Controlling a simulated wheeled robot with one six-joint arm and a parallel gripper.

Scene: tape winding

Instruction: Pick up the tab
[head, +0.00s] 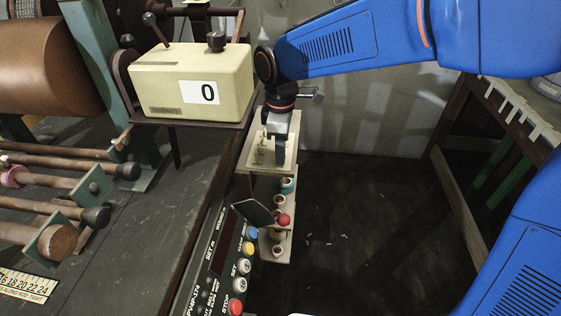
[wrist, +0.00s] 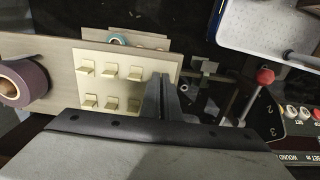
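Several small cream tabs stand in two rows on a cream board (wrist: 120,58) in the wrist view. My gripper (wrist: 166,82) points down at the board's right edge, right of the tabs. Its dark fingers look close together; whether a gap or a tab is between them is unclear. The gripper (head: 281,147) hides part of the board in the head view.
A control panel with buttons (head: 240,267) and a cream counter box (head: 190,82) showing 0 stand nearby. Dark floor on the right is open.

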